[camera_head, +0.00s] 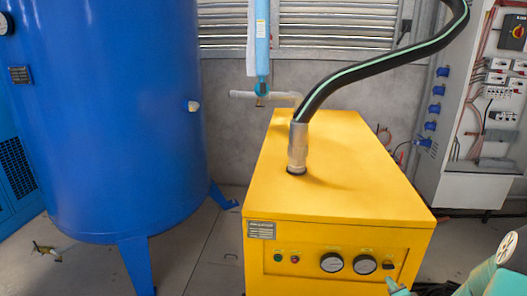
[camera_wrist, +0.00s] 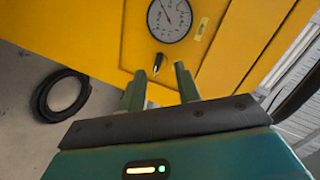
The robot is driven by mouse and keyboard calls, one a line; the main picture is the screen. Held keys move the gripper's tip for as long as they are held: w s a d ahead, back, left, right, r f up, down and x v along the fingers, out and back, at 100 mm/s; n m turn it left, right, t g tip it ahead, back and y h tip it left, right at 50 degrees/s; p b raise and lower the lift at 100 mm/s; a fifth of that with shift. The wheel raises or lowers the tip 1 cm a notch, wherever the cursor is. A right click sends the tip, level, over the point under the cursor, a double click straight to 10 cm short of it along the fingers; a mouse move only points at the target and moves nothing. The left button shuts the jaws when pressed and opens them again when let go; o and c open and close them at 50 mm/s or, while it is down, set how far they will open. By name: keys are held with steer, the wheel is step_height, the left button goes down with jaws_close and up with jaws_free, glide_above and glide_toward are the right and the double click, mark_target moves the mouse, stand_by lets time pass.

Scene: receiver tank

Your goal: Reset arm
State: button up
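My gripper (camera_wrist: 160,71) shows in the wrist view with its two fingers apart and nothing between them. It faces the front panel of the yellow machine (camera_wrist: 235,45). A small black switch (camera_wrist: 159,62) is just beyond the fingertips, below a round gauge (camera_wrist: 170,18); I see no clear contact. In the head view the yellow machine (camera_head: 330,180) stands at the centre, with two gauges and the dark switch (camera_head: 389,265) on its front. Part of my gripper (camera_head: 398,288) shows at the bottom edge below the switch, and my arm fills the lower right corner.
A large blue tank (camera_head: 110,120) stands on legs at left. A thick black hose (camera_head: 380,68) rises from the machine's top. An open electrical cabinet (camera_head: 485,110) is at right. A coiled black hose (camera_wrist: 60,95) lies on the floor in the wrist view.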

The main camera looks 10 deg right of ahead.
steer(key=a+r+n+g, duration=0.5)
steer(key=a+r+n, duration=0.4)
steer(key=a+r, duration=0.6)
steer(key=s+a+r+n+g+y, duration=0.1)
steer(key=s+a+r+n, duration=0.2)
steer(key=s+a, duration=0.5)
steer(key=s+a+r+n+g+y, duration=0.2)
steer(key=s+a+r+n, duration=0.1)
steer(key=s+a+r, duration=0.3)
steer(key=shift+s+a, duration=1.1)
steer(key=shift+s, duration=0.05)
